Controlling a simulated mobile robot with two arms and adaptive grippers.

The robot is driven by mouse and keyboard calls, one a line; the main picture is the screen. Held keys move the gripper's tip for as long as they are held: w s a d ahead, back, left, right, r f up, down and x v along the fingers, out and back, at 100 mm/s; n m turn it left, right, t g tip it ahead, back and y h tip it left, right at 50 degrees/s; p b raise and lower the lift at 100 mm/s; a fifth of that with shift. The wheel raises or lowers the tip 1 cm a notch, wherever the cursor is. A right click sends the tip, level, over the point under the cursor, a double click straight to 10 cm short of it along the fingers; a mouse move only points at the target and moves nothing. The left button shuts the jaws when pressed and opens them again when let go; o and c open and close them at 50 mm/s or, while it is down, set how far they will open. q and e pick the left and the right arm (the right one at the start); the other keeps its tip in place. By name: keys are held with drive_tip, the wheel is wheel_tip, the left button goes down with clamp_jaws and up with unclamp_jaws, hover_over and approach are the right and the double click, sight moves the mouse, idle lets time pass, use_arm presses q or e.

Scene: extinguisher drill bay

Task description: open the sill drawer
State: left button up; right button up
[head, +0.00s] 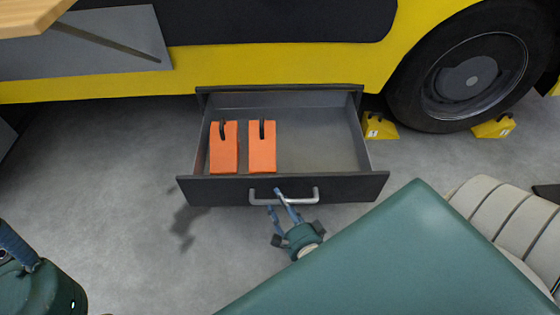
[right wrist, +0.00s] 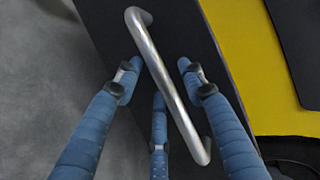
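The sill drawer (head: 283,190) stands pulled out from under the yellow vehicle, its inside showing from above. Its silver bar handle (head: 303,199) is on the dark front panel. My right gripper (head: 274,199) is at the left part of the handle in the head view. In the right wrist view, the handle (right wrist: 165,80) runs between the spread blue fingers, and gaps show beside it; the gripper is open. My left gripper (head: 17,246) shows only partly at the lower left edge, away from the drawer; its opening is hidden.
Yellow chocks (head: 380,128) (head: 493,127) sit by the vehicle's wheel (head: 472,78). Grey floor (head: 120,190) left of the drawer is clear.

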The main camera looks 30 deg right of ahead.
drive_tip(key=v, duration=0.7)
drive_tip(key=shift+s, duration=0.25)
